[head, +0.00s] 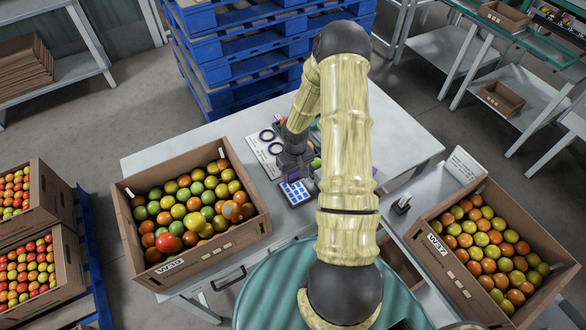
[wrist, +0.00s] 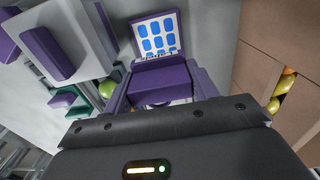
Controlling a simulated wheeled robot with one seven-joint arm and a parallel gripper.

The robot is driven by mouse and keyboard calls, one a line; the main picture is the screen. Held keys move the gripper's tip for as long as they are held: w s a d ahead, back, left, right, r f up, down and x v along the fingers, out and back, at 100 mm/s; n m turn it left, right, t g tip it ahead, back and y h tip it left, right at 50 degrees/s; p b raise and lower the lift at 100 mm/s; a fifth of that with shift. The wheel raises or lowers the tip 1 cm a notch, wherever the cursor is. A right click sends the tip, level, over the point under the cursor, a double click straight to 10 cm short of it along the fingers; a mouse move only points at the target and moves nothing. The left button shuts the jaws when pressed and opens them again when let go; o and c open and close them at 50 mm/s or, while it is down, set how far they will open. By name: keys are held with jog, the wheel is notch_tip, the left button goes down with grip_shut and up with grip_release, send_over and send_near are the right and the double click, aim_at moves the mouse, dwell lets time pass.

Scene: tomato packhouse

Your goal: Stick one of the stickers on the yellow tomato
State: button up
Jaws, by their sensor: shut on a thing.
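A white sheet of blue stickers (head: 297,192) lies on the table just in front of my gripper (head: 293,172). The sheet also shows beyond my gripper in the wrist view (wrist: 157,37). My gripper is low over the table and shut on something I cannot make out. Purple parts (wrist: 165,85) lie between its dark body and the sheet. A yellow-green tomato (wrist: 107,88) sits close beside my gripper, to the left in the wrist view. In the head view it shows only partly, right of my gripper (head: 316,162).
A cardboard crate of mixed tomatoes, marked W39 (head: 215,240), stands left on the table. Another crate (head: 450,265) stands at the right. Dark rings (head: 267,135) lie behind my gripper. Another purple block (wrist: 47,52) is in the wrist view. The table's far left (head: 160,150) is clear.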

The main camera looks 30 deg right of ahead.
aim_at(295, 190)
jog(key=shift+f+b, duration=2.45)
jog(key=shift+f, duration=0.55)
jog(key=shift+s+f+b, duration=0.1)
jog(key=shift+f+b, duration=0.4)
jog(key=shift+f, duration=0.1)
dwell(0.4)
jog(key=shift+r, duration=0.15)
jog(key=shift+r+p, duration=2.9)
jog(key=shift+r, duration=0.55)
